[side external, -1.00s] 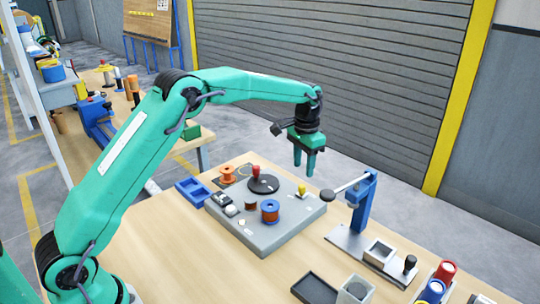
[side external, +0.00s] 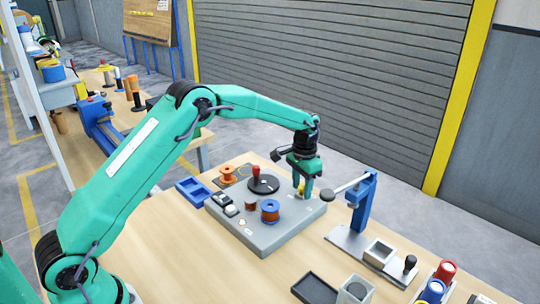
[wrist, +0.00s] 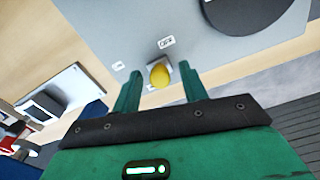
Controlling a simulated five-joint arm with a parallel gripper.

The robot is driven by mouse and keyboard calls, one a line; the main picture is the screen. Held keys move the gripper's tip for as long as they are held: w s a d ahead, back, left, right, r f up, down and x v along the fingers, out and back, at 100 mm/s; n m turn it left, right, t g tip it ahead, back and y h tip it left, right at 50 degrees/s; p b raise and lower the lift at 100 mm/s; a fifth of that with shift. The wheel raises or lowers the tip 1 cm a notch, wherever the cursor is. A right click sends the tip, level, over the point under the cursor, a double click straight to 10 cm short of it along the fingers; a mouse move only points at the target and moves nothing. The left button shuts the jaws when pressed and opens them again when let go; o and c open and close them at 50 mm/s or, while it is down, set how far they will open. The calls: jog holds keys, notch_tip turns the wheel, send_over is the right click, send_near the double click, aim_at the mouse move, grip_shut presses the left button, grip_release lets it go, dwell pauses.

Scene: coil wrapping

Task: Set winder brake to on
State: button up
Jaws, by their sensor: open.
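The yellow knob (wrist: 160,74) sits on a small light plate on the grey winder panel (wrist: 130,30). In the wrist view it lies between the two fingertips of my gripper (wrist: 158,82), with a gap on either side. In the side view my gripper (side external: 304,190) points down over the right part of the panel (side external: 270,235), and its fingers partly hide the yellow knob (side external: 301,187). My gripper is open and holds nothing. Small labels lie near the knob; their text is too small to read surely.
A blue lever press (side external: 364,200) stands close on the right. A blue tray (side external: 192,192) lies left.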

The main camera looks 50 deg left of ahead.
aim_at(311, 202)
jog(key=shift+c, duration=0.2)
grip_shut()
jog(key=shift+d, duration=1.9)
grip_release()
jog(key=shift+o, duration=0.2)
jog(key=shift+r, duration=0.15)
notch_tip(311, 202, up, 8)
jog(key=shift+f, duration=0.2)
